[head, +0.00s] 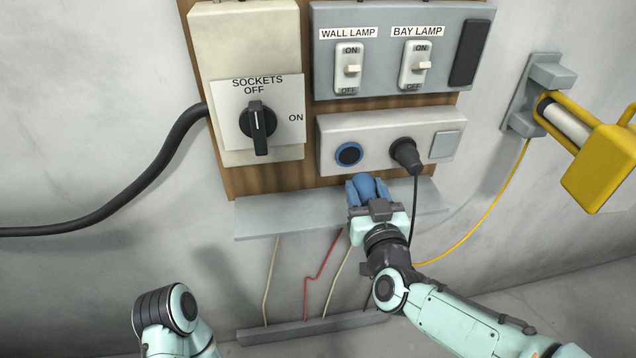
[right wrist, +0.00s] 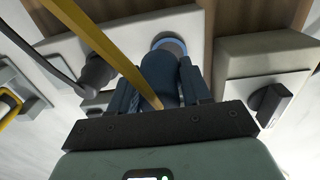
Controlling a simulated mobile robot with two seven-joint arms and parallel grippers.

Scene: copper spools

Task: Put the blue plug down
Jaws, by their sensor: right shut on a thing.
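The blue plug (head: 366,188) is between the fingers of my right gripper (head: 367,194), which is shut on it. In the head view it shows just below the blue-ringed socket (head: 349,154) and in front of the grey ledge (head: 290,222). I cannot tell whether it touches the ledge. In the right wrist view the plug (right wrist: 160,78) is partly hidden by the gripper, and the blue-ringed socket (right wrist: 170,44) shows beyond its tip. A yellow cord (right wrist: 108,48) runs to the plug. My left gripper is out of view.
A black plug (head: 405,153) sits in the right socket. Two lamp switches (head: 348,68) are above. A yellow lamp (head: 600,165) with a yellow cord hangs at right. The ledge's left part is bare.

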